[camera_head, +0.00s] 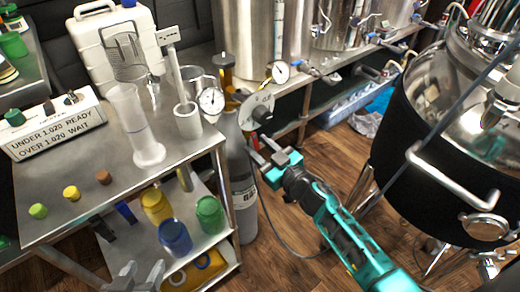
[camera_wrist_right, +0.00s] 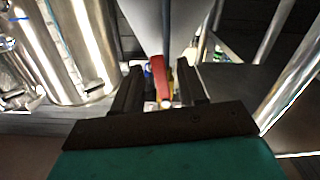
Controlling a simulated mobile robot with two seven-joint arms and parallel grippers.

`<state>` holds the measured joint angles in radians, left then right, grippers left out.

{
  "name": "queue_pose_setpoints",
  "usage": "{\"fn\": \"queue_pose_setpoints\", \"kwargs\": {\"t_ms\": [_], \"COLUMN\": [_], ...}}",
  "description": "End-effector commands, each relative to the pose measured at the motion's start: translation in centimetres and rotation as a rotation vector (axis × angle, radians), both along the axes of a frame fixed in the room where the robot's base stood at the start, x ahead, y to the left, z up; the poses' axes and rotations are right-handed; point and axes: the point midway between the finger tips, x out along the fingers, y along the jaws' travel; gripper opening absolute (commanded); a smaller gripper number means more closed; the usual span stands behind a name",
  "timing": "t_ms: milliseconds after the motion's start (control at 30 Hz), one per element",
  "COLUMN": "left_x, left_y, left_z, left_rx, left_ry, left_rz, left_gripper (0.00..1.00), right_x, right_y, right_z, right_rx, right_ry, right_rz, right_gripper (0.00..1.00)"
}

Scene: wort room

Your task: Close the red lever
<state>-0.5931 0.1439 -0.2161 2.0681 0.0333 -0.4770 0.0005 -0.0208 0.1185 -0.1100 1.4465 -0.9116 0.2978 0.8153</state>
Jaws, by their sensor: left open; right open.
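A red lever (camera_wrist_right: 158,75) shows in the right wrist view, upright between the two dark fingers of my right gripper (camera_wrist_right: 161,88). The fingers stand apart on either side of it; I cannot tell whether they touch it. In the head view my right gripper (camera_head: 262,149) is beside the top of a grey gas cylinder (camera_head: 238,170) with a regulator and gauges. My left gripper (camera_head: 142,270) is low at the bottom edge of the head view, open and empty, in front of the metal cart.
The metal cart (camera_head: 88,160) on the left carries a measuring cylinder (camera_head: 135,120), a sign box (camera_head: 55,130) and a white case (camera_head: 120,45). Colored cups stand on its lower shelf. A large dark kettle (camera_head: 430,150) stands at the right. Wooden floor (camera_head: 320,150) lies between.

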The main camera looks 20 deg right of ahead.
Motion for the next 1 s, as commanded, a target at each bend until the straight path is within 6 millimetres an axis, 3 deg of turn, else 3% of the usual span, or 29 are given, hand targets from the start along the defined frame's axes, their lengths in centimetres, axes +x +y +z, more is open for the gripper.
{"fn": "queue_pose_setpoints", "kwargs": {"t_ms": [333,767,1000], "left_x": [-0.07,-0.09,-0.08], "left_y": [0.14,0.33,0.31], "left_z": [-0.15,-0.21,-0.19], "left_rx": [0.004,0.012,0.012], "left_ry": [0.001,0.001,0.001], "left_rz": [-0.001,-0.005,-0.005], "left_gripper": [0.53,0.53,0.53], "right_x": [0.36,0.33,0.32], "right_y": [0.16,0.12,0.12], "right_z": [0.03,0.01,0.00], "right_rx": [0.001,0.000,-0.001], "right_ry": [0.000,0.000,0.000], "right_rz": [0.000,0.000,0.000], "right_gripper": [0.41,0.00,0.00]}}
